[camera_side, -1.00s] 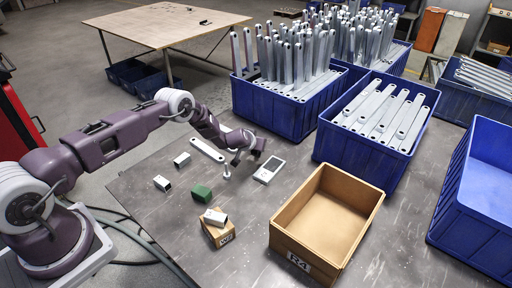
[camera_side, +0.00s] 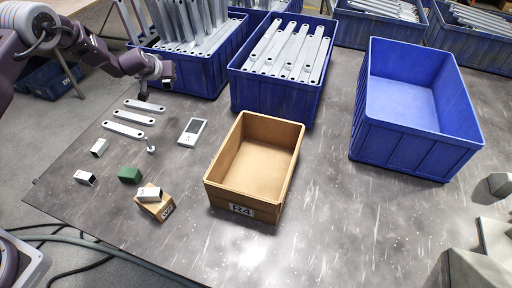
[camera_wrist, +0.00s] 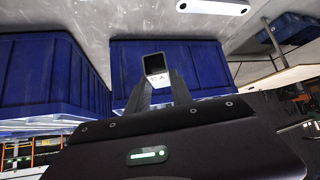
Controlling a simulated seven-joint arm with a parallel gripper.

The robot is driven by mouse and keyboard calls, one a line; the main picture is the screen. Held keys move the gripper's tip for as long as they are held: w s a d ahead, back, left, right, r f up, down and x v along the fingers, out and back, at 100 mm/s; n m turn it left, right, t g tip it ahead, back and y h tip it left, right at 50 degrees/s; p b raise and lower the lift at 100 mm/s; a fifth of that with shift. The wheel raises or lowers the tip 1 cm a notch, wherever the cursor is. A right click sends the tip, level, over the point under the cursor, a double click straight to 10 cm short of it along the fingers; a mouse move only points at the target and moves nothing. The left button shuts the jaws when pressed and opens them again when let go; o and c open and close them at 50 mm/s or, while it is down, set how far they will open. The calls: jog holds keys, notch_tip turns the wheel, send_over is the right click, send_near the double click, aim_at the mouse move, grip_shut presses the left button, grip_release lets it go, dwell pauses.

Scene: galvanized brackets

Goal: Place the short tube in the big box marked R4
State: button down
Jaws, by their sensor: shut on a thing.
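My gripper (camera_side: 143,96) hangs at the back left of the table, in front of the blue bin of upright bars. In the wrist view its jaws (camera_wrist: 156,80) are shut on a short square metal tube (camera_wrist: 155,66), seen end-on with a dark hollow opening and small marks on its face. In the side view the held tube cannot be made out. The big open cardboard box marked R4 (camera_side: 242,209) stands mid-table, empty, to the right of and nearer than my gripper. A small box (camera_side: 165,209) with a partly hidden label has another metal tube (camera_side: 149,193) on top.
Blue bins (camera_side: 275,98) line the back; an empty one (camera_side: 415,150) stands right.

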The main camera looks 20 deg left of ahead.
jog(key=s+d+m+h, duration=0.1)
jog(key=d+m+h, duration=0.25)
jog(key=d, duration=1.55)
jog(key=m+h, duration=0.4)
jog(key=m, duration=0.1)
send_over(270, 166)
jog(key=shift+y, duration=0.25)
notch_tip(270, 166, down, 15)
jog(key=shift+w+d, duration=0.1)
jog(key=shift+f, duration=0.1)
jog(key=c, duration=1.1)
grip_release()
jog(key=shift+c, duration=0.2)
